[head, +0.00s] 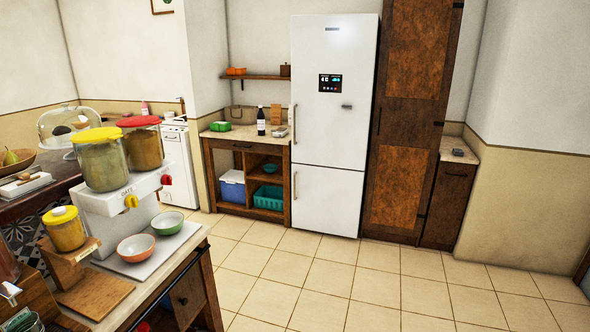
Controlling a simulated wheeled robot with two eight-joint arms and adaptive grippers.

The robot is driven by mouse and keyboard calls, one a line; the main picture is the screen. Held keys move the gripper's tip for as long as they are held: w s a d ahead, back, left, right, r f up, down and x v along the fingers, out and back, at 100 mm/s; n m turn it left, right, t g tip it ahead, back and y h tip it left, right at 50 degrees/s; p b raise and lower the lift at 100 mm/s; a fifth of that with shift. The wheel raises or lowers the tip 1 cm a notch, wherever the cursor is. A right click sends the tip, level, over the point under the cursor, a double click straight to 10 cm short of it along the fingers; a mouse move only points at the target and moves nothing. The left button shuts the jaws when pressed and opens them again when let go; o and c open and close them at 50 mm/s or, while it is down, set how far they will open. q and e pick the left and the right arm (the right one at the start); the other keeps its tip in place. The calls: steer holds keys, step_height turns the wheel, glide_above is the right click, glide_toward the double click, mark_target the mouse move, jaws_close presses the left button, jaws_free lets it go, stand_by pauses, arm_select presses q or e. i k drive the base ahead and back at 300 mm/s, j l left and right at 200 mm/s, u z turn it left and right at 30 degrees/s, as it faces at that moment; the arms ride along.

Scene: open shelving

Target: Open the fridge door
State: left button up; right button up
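The white fridge (331,130) stands upright against the back wall, across the room. Its upper door (340,128) and lower door (325,201) both look shut. A vertical handle (295,124) runs along the left edge of the upper door, and another handle (295,184) is on the lower door. A small dark display panel (330,83) is on the upper door. Neither of my grippers shows clearly in the head view, so I cannot see their state.
A counter (180,262) with a cereal dispenser (120,208) and bowls fills the left foreground. A tall wooden cabinet (407,125) stands right of the fridge, and a low shelf unit (249,139) left of it. The tiled floor (330,275) before the fridge is clear.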

mark_target(330, 128)
steer(key=i, duration=2.5)
